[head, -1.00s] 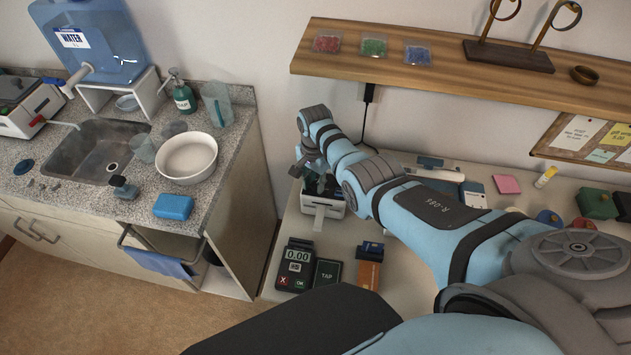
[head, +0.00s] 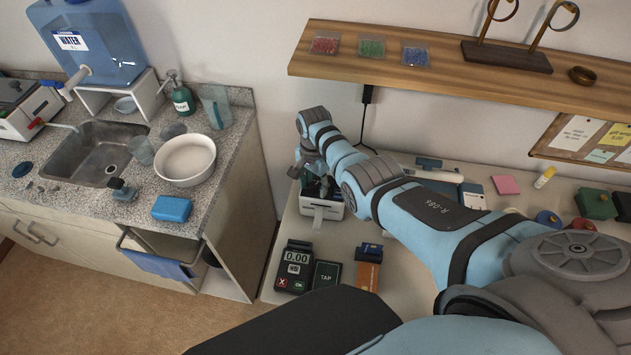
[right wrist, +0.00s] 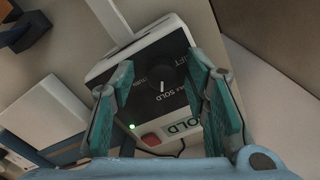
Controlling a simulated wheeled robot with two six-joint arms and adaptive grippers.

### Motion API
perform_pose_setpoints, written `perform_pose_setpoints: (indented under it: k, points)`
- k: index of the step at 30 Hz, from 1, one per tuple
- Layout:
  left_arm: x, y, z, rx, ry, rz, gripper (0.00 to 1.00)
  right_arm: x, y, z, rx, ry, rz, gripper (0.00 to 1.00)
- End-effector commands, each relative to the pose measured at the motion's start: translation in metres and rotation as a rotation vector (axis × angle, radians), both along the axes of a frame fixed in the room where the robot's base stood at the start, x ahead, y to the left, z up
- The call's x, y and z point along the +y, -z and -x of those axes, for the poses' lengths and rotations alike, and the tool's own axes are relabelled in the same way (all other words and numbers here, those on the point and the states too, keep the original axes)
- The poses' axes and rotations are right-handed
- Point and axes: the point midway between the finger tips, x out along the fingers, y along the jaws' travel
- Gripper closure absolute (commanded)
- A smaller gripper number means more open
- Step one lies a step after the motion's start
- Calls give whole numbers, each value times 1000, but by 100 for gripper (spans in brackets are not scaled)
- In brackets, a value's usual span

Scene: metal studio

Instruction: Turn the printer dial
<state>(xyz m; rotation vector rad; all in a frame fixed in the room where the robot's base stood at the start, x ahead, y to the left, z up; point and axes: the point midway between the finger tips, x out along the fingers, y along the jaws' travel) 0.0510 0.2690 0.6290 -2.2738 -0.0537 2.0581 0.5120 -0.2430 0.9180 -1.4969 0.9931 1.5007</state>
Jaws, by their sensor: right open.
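The printer (head: 322,207) is a small white box with a paper strip out of its front, partly hidden under my right wrist. In the right wrist view its dark top panel carries the dial (right wrist: 162,87), a dark round knob with a white pointer line. Printed words, including SOLD, stand around it. My right gripper (right wrist: 160,72) is open, its teal fingers on either side of the dial. I cannot tell whether they touch it. In the head view the gripper (head: 321,184) is over the printer. My left gripper is not in view.
A green light (right wrist: 132,126) and a red button (right wrist: 150,139) sit on the printer. A card terminal (head: 294,267) and an orange-brown box (head: 368,268) stand in front of it. A wooden shelf (head: 450,77) runs above. The sink counter (head: 225,150) is left, across a gap.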

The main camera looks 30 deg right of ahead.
Motion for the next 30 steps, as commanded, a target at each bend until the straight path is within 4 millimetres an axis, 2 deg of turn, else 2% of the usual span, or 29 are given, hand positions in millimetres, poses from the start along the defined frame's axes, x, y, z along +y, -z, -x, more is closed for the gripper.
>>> perform_pose_setpoints:
  k: [5,7,12,17,21,30]
  points:
    - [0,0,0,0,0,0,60,0,-17,-2,-6,0,-1,58]
    - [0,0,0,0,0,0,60,0,-31,-1,-6,0,-1,58]
    - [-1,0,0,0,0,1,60,-1,-82,-1,-6,0,-1,58]
    - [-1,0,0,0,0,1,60,-1,-112,0,-2,1,-1,58]
    - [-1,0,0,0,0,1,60,-1,-120,1,0,1,-1,58]
    - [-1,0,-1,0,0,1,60,-1,-119,1,0,0,-1,58]
